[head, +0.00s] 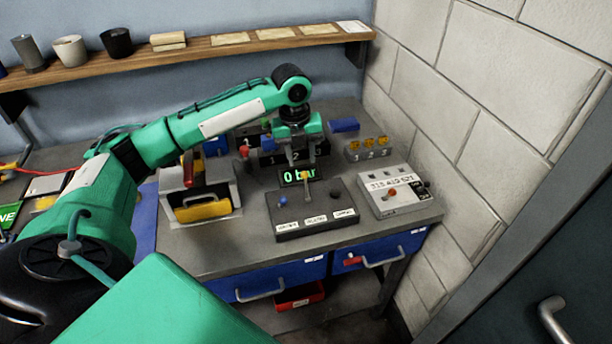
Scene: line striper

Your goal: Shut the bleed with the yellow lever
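A dark control box (318,228) sits near the bench's front edge, with three white labels along its front. A thin yellow lever (306,186) stands about upright in its middle, between a blue knob (283,201) and a black knob (336,192). A green display (299,176) behind it reads "0 bar". My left gripper (301,162) points down just above and behind the lever's top. Its fingers look apart with nothing between them; I cannot tell whether they touch the lever. My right gripper is not in view.
A grey meter box (390,205) with a red knob stands right of the control box. A metal case with a yellow front (203,210) stands left. A wooden shelf (215,50) runs above; a block wall (490,110) closes the right side.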

